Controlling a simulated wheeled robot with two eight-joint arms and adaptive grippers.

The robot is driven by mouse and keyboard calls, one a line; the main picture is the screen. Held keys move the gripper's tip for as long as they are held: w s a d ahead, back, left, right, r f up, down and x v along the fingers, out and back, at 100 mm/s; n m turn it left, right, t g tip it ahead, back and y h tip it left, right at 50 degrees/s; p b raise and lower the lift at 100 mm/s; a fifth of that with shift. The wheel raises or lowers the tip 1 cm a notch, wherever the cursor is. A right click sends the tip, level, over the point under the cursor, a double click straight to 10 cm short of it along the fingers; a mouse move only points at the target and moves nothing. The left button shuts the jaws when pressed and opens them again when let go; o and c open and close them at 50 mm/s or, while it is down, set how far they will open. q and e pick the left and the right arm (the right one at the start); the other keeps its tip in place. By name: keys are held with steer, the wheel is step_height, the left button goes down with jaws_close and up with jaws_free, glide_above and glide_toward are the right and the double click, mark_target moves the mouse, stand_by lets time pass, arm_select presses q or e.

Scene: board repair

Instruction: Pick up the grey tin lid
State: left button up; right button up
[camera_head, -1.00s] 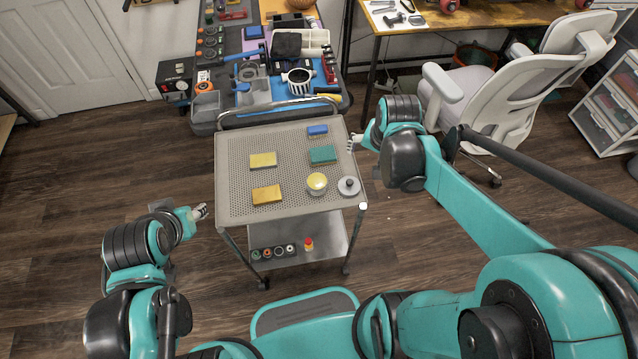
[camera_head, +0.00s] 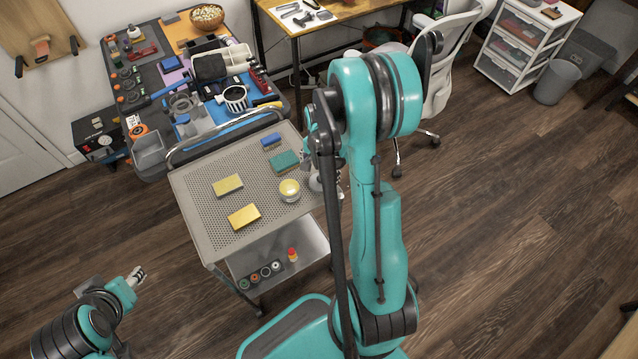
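The grey tin lid (camera_head: 315,184) lies at the right edge of the perforated cart top (camera_head: 205,205), partly hidden by my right arm. It is just right of a round tin with a yellow top (camera_head: 289,190). My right gripper (camera_head: 330,177) is down at the lid, mostly hidden behind its own arm. I cannot tell whether its fingers touch the lid or are closed. My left gripper (camera_head: 138,275) is over the floor, left of the cart and away from it. Its fingers are too small to judge, and I see nothing held in it.
Two yellow sponges (camera_head: 228,185) (camera_head: 244,217), a green sponge (camera_head: 284,161) and a blue block (camera_head: 271,141) lie on the cart. Its lower shelf holds several small rolls and a red-capped bottle (camera_head: 292,254). A cluttered workbench stands behind; a white chair (camera_head: 440,95) is behind my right arm.

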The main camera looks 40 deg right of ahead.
mark_target(320, 177)
step_height(320, 177, down, 4)
steer(key=shift+r+b, duration=0.2)
steer(key=shift+b, duration=0.4)
steer(key=shift+r, duration=0.15)
steer(key=c, duration=1)
steer(key=shift+c, duration=0.2)
steer(key=shift+r, duration=0.1)
